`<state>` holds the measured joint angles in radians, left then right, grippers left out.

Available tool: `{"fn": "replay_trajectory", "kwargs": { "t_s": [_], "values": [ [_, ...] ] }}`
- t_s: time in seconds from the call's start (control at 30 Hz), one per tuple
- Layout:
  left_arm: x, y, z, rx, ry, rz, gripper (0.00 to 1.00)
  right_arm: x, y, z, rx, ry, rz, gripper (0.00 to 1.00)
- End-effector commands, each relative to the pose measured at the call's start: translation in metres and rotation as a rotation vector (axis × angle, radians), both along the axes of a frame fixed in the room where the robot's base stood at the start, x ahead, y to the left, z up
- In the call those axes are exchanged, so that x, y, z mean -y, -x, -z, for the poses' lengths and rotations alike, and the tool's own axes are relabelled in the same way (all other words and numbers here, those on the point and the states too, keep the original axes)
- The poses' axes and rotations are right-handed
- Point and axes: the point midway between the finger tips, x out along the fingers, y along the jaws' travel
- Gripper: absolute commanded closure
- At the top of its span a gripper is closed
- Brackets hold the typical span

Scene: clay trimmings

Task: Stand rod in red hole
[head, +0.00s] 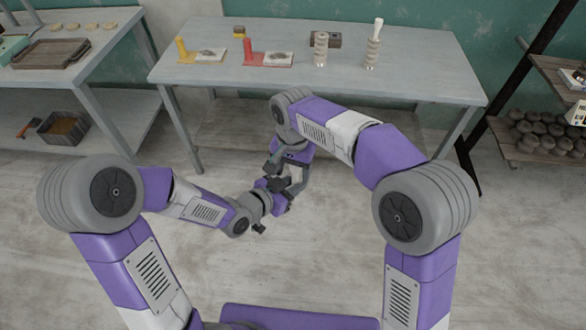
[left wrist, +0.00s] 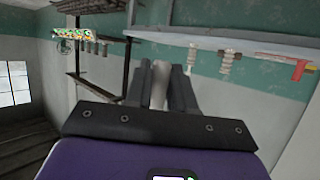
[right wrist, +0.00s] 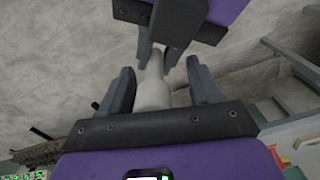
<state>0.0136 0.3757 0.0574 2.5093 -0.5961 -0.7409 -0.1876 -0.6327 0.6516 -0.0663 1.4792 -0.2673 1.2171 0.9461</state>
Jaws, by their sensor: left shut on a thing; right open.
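A pale, off-white rod is between the fingers of my left gripper (head: 281,184) in the left wrist view (left wrist: 160,86). The right wrist view shows the rod (right wrist: 152,92) running from the left fingers down between the spread fingers of my right gripper (right wrist: 158,72). The right gripper is open around it, and I cannot tell if it touches. The grippers meet in front of the table, and in the head view they hide the rod. On the table a red post (head: 249,47) stands on a red base (head: 262,61). I cannot make out a red hole.
The grey table (head: 420,75) also bears a yellow post (head: 182,47), two ribbed stacks (head: 320,50) (head: 371,55), the right one with a pale rod (head: 377,27) on top, and a small dark box (head: 333,39). A shelf (head: 545,155) of dark lumps is at right.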

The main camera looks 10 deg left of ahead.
Motion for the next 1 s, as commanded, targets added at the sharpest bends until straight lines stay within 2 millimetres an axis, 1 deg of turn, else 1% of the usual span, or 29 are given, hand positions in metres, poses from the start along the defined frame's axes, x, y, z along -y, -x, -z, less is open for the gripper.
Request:
{"fn": "replay_trajectory", "kwargs": {
  "t_s": [0.2,0.6,0.63,0.67,0.8,1.0],
  "values": [
    [0.0001,-0.0001,-0.0002,0.001,0.001,0.000,1.00,0.0002,0.0000,0.0004,0.000,0.001,0.000,0.37],
    [0.0012,0.0005,-0.0005,0.001,0.000,0.004,1.00,-0.0011,0.0003,-0.0001,0.001,-0.002,-0.002,0.97],
    [0.0014,0.0005,-0.0005,0.002,0.000,0.005,0.72,-0.0014,0.0004,-0.0003,0.001,-0.003,-0.002,0.97],
    [0.0015,0.0005,-0.0005,0.002,0.000,0.005,0.67,-0.0016,0.0004,-0.0004,0.001,-0.003,-0.003,1.00],
    [0.0012,0.0005,-0.0004,0.001,0.000,0.004,0.47,-0.0012,0.0004,-0.0003,0.001,-0.002,-0.002,1.00],
    [0.0005,0.0002,-0.0001,0.000,0.000,0.001,0.47,-0.0005,0.0002,-0.0001,0.000,-0.001,-0.001,1.00]
  ]
}}
